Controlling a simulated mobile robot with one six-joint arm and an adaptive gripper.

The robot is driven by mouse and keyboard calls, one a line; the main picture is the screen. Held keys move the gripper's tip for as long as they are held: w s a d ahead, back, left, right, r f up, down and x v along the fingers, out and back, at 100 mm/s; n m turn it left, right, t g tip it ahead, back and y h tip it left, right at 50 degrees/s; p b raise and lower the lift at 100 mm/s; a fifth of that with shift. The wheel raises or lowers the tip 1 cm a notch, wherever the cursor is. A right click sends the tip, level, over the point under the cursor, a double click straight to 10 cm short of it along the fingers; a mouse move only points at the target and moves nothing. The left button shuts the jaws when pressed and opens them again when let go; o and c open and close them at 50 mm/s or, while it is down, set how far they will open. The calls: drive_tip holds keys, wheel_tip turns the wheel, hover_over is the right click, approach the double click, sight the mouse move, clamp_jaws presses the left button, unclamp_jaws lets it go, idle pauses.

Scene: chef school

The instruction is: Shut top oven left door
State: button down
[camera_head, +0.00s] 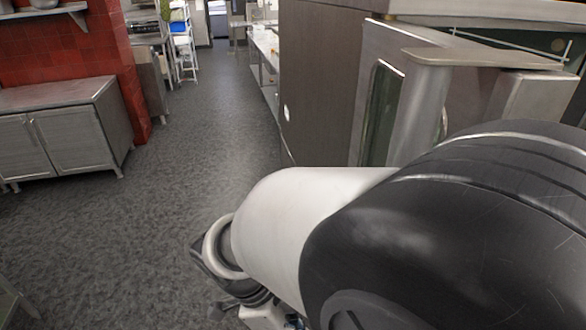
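A steel oven door with a dark glass window (383,112) stands open at the right, swung out from the oven. A broad metal handle (420,105) shows on it, with a flat top piece reaching right. My arm covers the lower part of the door and much of the oven. My gripper (262,316) is only partly in view at the bottom edge, below my white wrist link. Its fingertips are cut off, and it appears apart from the door. I cannot tell whether it is open or shut.
A brown-grey cabinet side (315,85) stands left of the door. A low metal cabinet (65,130) is at the left by a red tiled wall (75,45). The grey floor (195,130) between them is clear, with a white step stool (183,50) farther back.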

drive_tip(key=d+f, duration=0.4)
drive_tip(key=d, duration=0.1)
drive_tip(key=shift+s+d+f+b, duration=0.2)
drive_tip(key=shift+d+b, duration=0.15)
drive_tip(key=shift+d, duration=0.1)
